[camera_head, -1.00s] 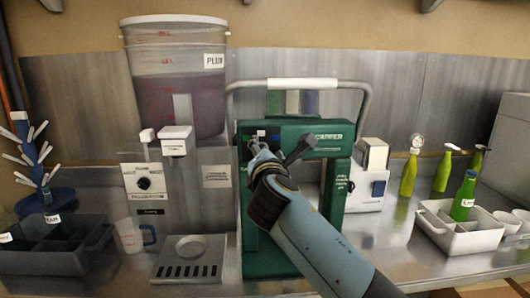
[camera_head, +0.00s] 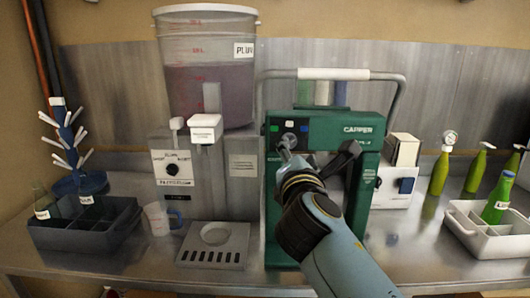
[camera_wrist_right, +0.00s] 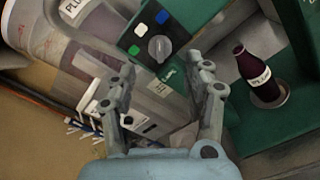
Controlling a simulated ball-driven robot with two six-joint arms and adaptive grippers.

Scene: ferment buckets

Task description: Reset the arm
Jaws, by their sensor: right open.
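My right arm reaches up from the lower right of the head view. Its gripper (camera_head: 288,150) is in front of the green capper machine (camera_head: 345,128), near the panel with the knob and coloured buttons. In the right wrist view, the two fingers (camera_wrist_right: 163,90) are spread apart with nothing between them. The capper's knob (camera_wrist_right: 159,48) shows beyond the fingers there. A dark, labelled bottle (camera_wrist_right: 257,80) stands upright on a round base in the capper, to the right of the fingers and apart from them. My left gripper is not in view.
A filling machine (camera_head: 178,170) with a large plum bucket (camera_head: 208,80) stands left of the capper. A dark divided crate (camera_head: 70,238) is at far left, a white crate (camera_head: 490,240) with a green bottle (camera_head: 497,200) at right. A measuring jug (camera_head: 158,220) stands near the filler.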

